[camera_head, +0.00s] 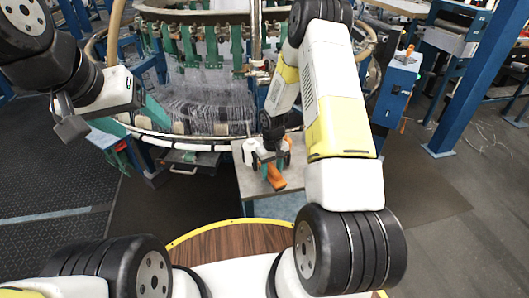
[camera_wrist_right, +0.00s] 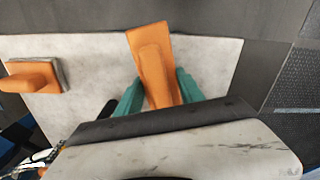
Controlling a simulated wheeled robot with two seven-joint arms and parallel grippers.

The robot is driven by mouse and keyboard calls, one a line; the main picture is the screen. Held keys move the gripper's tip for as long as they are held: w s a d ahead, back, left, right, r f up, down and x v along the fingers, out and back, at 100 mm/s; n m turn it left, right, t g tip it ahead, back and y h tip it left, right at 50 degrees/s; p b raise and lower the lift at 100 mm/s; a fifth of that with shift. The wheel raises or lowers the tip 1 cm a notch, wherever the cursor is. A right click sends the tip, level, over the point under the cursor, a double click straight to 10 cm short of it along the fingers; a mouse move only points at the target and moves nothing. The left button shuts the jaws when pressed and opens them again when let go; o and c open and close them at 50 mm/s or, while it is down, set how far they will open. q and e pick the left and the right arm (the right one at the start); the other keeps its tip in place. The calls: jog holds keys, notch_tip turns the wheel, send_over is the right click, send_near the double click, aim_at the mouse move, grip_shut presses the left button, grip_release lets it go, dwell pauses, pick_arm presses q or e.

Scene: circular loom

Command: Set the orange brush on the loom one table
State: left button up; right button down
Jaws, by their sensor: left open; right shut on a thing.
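The orange brush (camera_head: 276,179) is at the small light-topped table (camera_head: 247,184) in front of the loom. In the right wrist view the brush (camera_wrist_right: 152,58) stands between the teal fingers of my right gripper (camera_wrist_right: 158,84). My right gripper (camera_head: 269,160) is shut on it, over the pale tabletop (camera_wrist_right: 215,62). I cannot tell whether the brush touches the top. The brush's lower end is hidden by the gripper body. My left gripper (camera_head: 70,124) is open and empty, away from the table at the left.
A second orange-handled thing with a grey edge (camera_wrist_right: 36,76) lies on the tabletop at the left of the right wrist view. The circular loom (camera_head: 205,95) with its threads stands behind the table. A blue post (camera_head: 462,80) stands at the right. Dark floor is clear at the left.

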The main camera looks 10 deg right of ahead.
aim_at(272, 166)
jog(key=shift+f, duration=0.5)
jog(key=c, duration=0.7)
grip_release()
jog(key=shift+o, duration=0.2)
jog(key=shift+r, duration=3.9)
